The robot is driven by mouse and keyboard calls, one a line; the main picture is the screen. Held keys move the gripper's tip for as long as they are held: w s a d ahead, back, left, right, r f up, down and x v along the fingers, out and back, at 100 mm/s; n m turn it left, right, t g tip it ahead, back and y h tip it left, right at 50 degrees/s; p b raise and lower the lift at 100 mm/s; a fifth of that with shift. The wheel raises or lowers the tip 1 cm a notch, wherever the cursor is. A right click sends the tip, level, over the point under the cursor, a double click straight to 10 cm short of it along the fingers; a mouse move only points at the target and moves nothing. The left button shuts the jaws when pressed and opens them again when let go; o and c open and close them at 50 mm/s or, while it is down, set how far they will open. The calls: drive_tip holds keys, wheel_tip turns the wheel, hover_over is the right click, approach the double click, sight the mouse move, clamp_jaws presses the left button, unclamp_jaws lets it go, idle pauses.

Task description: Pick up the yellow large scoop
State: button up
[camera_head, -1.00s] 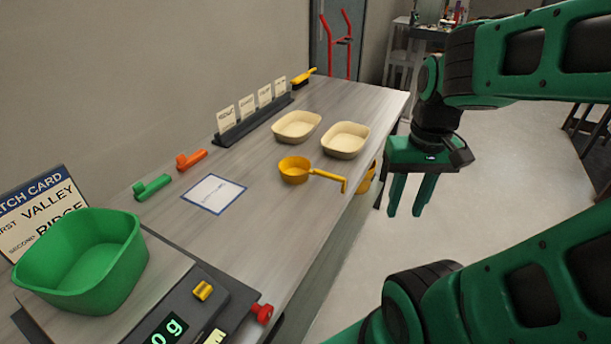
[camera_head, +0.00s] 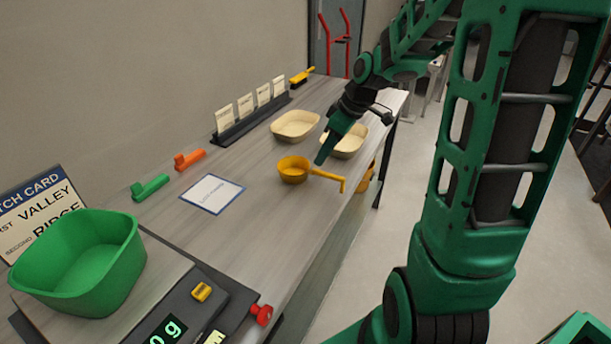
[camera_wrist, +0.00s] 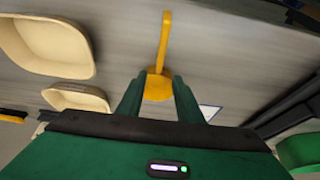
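The yellow large scoop (camera_head: 294,169) lies on the bench, its bowl to the left and its handle reaching right toward the bench edge. My gripper (camera_head: 320,160) is just behind the scoop, tilted, with its fingertips near the bowl and the start of the handle. In the wrist view the scoop (camera_wrist: 158,86) shows between my two spread green fingers (camera_wrist: 158,90), with its handle pointing up in the picture. The gripper looks open; I cannot tell whether it touches the scoop.
Two cream trays (camera_head: 294,125) stand behind the scoop, one partly hidden by my gripper. A white card (camera_head: 212,194), green (camera_head: 150,187) and orange (camera_head: 190,159) small scoops lie to the left. A green tub (camera_head: 78,262) sits on the scale in front. A card rack (camera_head: 250,118) lines the wall.

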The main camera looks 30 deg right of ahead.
sight(318, 170)
drive_tip(key=x, duration=0.8)
drive_tip(key=shift+s+d+f, duration=0.2)
drive_tip(key=shift+d+f, duration=0.05)
drive_tip(key=shift+d, duration=0.05)
clamp_jaws()
